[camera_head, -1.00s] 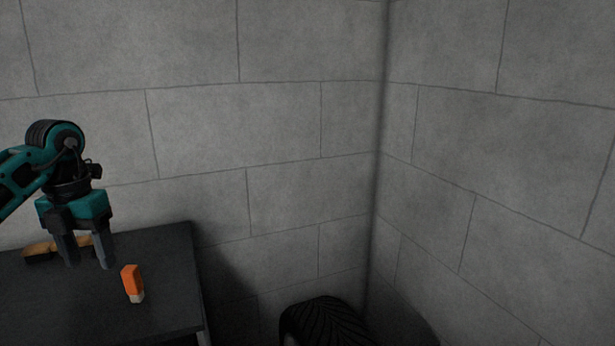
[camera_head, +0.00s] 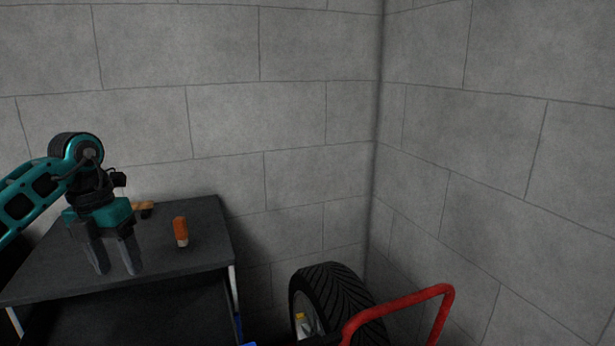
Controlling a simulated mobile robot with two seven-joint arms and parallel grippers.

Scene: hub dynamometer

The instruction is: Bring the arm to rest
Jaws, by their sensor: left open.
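My left arm comes in from the left, teal and black. My left gripper (camera_head: 120,272) points down with its two dark fingers apart and nothing between them. It shows in front of the dark table (camera_head: 190,262); its height over the table is hard to tell. An orange object with a pale lower end (camera_head: 181,231) stands on the table, to the right of the gripper and apart from it. My right gripper is not in view.
A tan and dark item (camera_head: 146,208) lies at the table's back, partly hidden by my arm. A black tire (camera_head: 338,298) stands right of the table, with a red tubular handle (camera_head: 395,306) in front of it. Grey block walls close the back and right.

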